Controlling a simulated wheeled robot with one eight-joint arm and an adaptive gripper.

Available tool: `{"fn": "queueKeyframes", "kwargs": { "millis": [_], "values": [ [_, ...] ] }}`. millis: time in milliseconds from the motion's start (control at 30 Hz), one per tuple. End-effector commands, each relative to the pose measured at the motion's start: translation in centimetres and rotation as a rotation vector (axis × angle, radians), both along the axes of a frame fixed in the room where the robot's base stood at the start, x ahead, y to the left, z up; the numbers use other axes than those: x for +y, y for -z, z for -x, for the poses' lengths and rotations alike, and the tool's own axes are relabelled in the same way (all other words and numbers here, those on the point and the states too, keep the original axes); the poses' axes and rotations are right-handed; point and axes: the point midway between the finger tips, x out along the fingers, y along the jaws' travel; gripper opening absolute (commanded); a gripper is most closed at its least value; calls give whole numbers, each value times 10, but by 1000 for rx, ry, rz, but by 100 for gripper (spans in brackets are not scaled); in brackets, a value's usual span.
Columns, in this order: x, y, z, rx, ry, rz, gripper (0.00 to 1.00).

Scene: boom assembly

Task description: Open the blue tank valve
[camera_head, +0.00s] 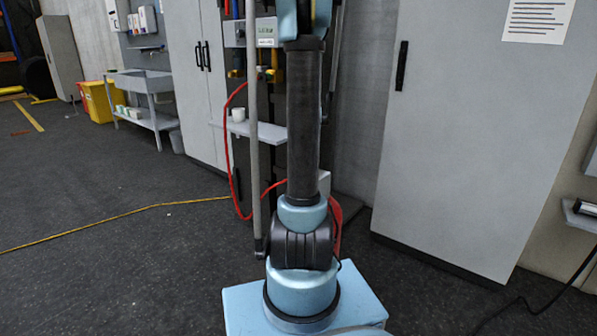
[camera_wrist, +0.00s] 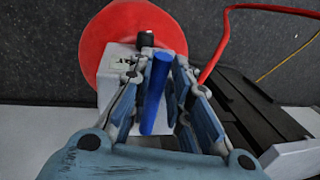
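The blue valve handle (camera_wrist: 156,95) is a straight bar in the wrist view, in front of a pale box-shaped body (camera_wrist: 118,62). My gripper (camera_wrist: 161,66) has one finger on each side of the bar. Gaps show between the fingers and the bar, so the gripper looks open around it, not clamped. Contact on the right side is hard to judge. In the head view my own arm hides the handle and my gripper.
A large round red object (camera_wrist: 105,40) is behind the pale body, and a red hose (camera_wrist: 225,30) curves away at right. In the head view, grey cabinets (camera_head: 480,130) stand at right, with a small shelf (camera_head: 262,133) behind my arm. Open floor (camera_head: 100,250) lies at left.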

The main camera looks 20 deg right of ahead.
Motion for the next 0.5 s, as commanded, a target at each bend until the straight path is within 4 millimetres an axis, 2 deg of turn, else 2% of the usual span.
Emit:
{"fn": "queueKeyframes", "kwargs": {
  "millis": [33, 67, 500],
  "values": [
    [-1, -1, -4, -6, 1, 0, 30],
    [-1, -1, -4, -5, 0, -1, 36],
    [0, -5, 0, -1, -1, -2, 36]
  ]
}}
